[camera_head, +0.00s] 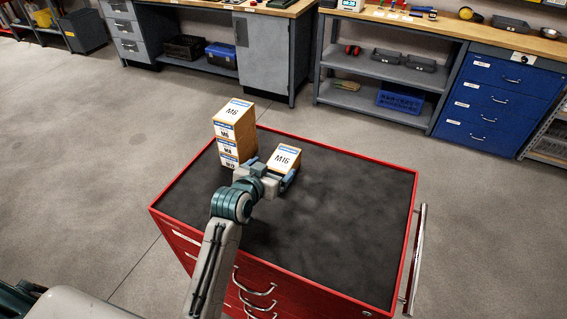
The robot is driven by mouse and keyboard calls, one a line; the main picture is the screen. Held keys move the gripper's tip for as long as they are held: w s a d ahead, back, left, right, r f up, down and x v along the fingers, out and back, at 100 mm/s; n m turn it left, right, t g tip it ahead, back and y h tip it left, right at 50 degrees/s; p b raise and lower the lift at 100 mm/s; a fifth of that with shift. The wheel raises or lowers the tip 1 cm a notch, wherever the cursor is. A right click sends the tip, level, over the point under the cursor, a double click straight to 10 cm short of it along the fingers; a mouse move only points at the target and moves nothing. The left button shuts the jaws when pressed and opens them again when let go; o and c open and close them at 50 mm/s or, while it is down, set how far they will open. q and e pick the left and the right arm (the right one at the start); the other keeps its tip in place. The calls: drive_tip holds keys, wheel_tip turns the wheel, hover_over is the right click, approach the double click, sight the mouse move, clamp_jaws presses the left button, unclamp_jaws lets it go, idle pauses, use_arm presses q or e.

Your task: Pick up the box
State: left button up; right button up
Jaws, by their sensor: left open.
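A small orange-brown box (285,157) with a white top label reading M16 stands on the black top of the red tool cabinet (340,215). To its left stands a stack of similar boxes (233,128), with M6 on the uppermost one. My left gripper (276,178) is open at the near side of the M16 box, low over the cabinet top. One finger shows at the right near the box's front face. I cannot tell whether the fingers touch the box. The wrist hides part of the box's lower left. My right gripper is out of view.
The cabinet top is clear to the right and front of the boxes. A red rim runs around it, and a metal handle (414,262) stands off its right side. Workbenches (440,25) and blue drawers (497,100) stand across the grey floor.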

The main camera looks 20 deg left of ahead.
sight(281, 162)
use_arm(q)
drive_tip(key=shift+w+d, duration=0.1)
drive_tip(key=shift+w, duration=0.15)
drive_tip(key=p+x, duration=0.2)
drive_tip(key=x, duration=0.2)
drive_tip(key=shift+d, duration=0.15)
drive_tip(key=shift+w+f+p, duration=0.2)
drive_tip(key=shift+w+p, duration=0.1)
drive_tip(key=shift+s, duration=0.1)
drive_tip(key=shift+c, duration=0.2)
drive_tip(key=c, duration=1.1)
drive_tip(key=shift+r, duration=0.1)
drive_tip(key=shift+c, duration=1.2)
drive_tip(key=shift+r, duration=0.1)
